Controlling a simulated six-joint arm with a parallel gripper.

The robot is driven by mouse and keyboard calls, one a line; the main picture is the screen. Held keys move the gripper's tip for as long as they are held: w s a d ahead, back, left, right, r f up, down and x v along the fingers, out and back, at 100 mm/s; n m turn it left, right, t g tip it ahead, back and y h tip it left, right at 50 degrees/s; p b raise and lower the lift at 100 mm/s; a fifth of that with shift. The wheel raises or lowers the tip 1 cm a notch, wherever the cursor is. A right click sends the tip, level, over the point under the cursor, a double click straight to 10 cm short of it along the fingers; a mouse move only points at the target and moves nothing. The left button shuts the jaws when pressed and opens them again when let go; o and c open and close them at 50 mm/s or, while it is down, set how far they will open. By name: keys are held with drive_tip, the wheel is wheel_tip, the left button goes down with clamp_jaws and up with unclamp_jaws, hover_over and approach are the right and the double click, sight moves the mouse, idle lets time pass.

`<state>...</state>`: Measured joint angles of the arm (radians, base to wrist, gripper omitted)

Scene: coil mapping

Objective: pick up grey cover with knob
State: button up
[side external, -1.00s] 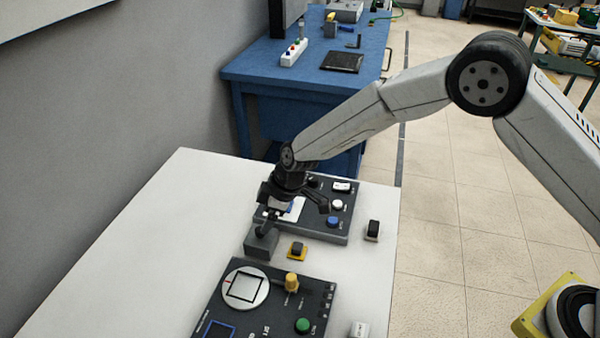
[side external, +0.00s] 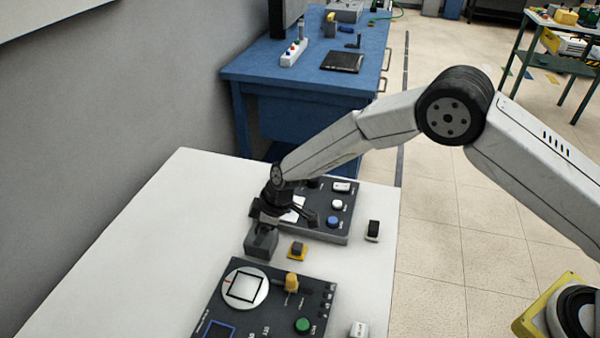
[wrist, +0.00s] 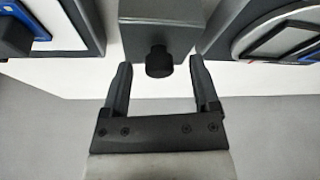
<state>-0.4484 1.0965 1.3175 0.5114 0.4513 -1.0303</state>
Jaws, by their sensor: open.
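The grey cover (side external: 261,245) is a dark grey box standing on the white table between the two dark panels. In the wrist view the cover (wrist: 158,28) is at the top centre, with its black knob (wrist: 159,62) facing the jaws. My gripper (wrist: 157,66) is open, with one finger on each side of the knob. The fingertips show apart from the knob in that view. In the side view my gripper (side external: 264,225) is right above the cover and hides the knob.
The near panel (side external: 262,318) carries a white dial and a green button. The far panel (side external: 318,225) lies behind my gripper. A small yellow-and-black block (side external: 297,251) stands right of the cover, and a black switch block (side external: 373,230) farther right. The table's left side is clear.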

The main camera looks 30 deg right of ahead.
idle(0.4)
clamp_jaws()
drive_tip(key=shift+r, duration=0.1)
drive_tip(key=shift+r, duration=0.7)
drive_tip(key=s+d+r, duration=0.5)
drive_tip(key=s+r, duration=0.6)
drive_tip(key=s, duration=0.1)
drive_tip(key=shift+s+d+r, duration=0.25)
drive_tip(key=shift+s+d, duration=0.1)
drive_tip(key=shift+d, duration=0.05)
idle(0.5)
